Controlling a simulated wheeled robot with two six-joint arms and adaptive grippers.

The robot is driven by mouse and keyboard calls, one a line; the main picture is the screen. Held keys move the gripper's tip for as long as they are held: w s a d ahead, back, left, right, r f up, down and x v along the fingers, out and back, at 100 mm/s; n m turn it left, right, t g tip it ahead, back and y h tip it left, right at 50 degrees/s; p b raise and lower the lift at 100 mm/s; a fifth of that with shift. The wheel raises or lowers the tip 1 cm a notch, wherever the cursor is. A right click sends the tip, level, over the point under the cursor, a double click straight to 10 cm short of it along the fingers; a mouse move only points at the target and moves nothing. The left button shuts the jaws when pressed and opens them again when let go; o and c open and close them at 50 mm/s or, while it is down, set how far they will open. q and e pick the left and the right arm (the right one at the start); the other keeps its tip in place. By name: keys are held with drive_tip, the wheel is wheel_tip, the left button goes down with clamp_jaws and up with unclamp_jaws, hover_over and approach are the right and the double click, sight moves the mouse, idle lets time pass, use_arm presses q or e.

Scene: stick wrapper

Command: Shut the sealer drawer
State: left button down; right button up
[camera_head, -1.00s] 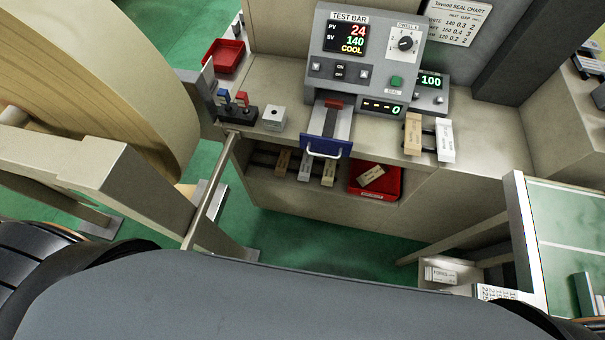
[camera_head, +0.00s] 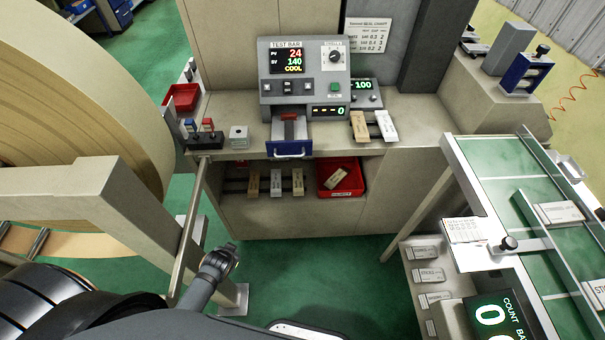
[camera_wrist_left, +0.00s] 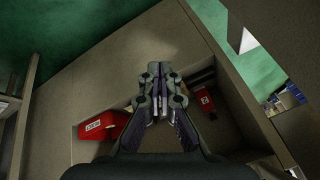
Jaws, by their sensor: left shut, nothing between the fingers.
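The sealer (camera_head: 306,75) stands on the bench at the back centre of the head view, its display reading COOL. Its drawer (camera_head: 290,150) has a blue front with a pale handle and sticks out toward me, with its tray and a small red block behind the front showing. My left gripper (camera_wrist_left: 160,72) is shut and empty in the wrist view, in front of the cabinet and its lower shelf. A dark piece of my arm (camera_head: 212,272) rises from the bottom of the head view, below and left of the drawer and apart from it. My right gripper is not in view.
A red bin (camera_head: 341,178) and several sample bars are on the shelf below the drawer. Two bars (camera_head: 373,126) lie right of the sealer. A large roll (camera_head: 70,110) and its frame block the left. A green-topped table (camera_head: 500,165) stands at right.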

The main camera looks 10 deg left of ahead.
use_arm(q)
drive_tip(key=w+r+m+t, duration=0.4)
drive_tip(key=w+r, duration=0.2)
drive_tip(key=r, duration=0.4)
drive_tip(key=w+r+m+t, duration=0.4)
drive_tip(key=w+r, duration=0.2)
drive_tip(key=r, duration=0.4)
drive_tip(key=s+d+r+m+h, duration=0.1)
drive_tip(key=d+r+m+h, duration=0.5)
drive_tip(key=d+m+h, duration=0.5)
drive_tip(key=w+d+f+p, duration=0.2)
drive_tip(key=w, duration=1)
drive_tip(key=shift+w+d+f+m+t+y+p, duration=0.15)
drive_tip(key=shift+d+m+t+y+p, duration=0.2)
drive_tip(key=shift+m+t+y+p, duration=0.05)
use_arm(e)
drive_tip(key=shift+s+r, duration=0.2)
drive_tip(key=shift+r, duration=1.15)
